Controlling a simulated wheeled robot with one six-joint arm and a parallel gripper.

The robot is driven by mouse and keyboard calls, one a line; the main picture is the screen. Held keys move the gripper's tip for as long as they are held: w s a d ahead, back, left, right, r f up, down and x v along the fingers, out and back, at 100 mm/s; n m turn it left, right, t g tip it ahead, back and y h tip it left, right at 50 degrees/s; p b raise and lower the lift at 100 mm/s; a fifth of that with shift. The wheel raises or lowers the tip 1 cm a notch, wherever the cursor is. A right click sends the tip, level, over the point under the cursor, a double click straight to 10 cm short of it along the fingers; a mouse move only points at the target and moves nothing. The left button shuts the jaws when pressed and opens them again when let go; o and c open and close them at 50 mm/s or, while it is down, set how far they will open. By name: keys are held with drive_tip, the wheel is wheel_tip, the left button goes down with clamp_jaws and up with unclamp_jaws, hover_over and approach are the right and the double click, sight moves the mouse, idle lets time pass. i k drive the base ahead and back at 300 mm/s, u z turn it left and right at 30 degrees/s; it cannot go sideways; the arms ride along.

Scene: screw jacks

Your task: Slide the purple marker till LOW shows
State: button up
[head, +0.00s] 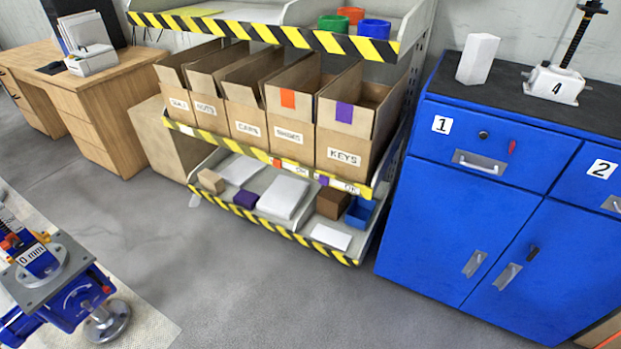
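A small purple marker (323,181) sits on the yellow-and-black front edge of the middle shelf, below the KEYS box. A white label (350,188) is just to its right, and another white label (301,172) is to its left. The lettering on both is too small to read surely, so I cannot tell whether LOW shows. An orange marker (277,163) sits further left on the same edge. My gripper is not in view.
Open cardboard boxes (343,142) fill the middle shelf, one with a purple tag. A blue cabinet (440,210) stands close on the right. A blue screw jack (65,290) on a pale surface is at lower left. Grey floor (240,300) before the shelf is clear.

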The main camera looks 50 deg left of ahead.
sight(323, 180)
drive_tip(key=u, duration=0.6)
drive_tip(key=i, duration=0.65)
drive_tip(key=u, duration=0.95)
drive_tip(key=i, duration=0.3)
drive_tip(key=u, duration=0.35)
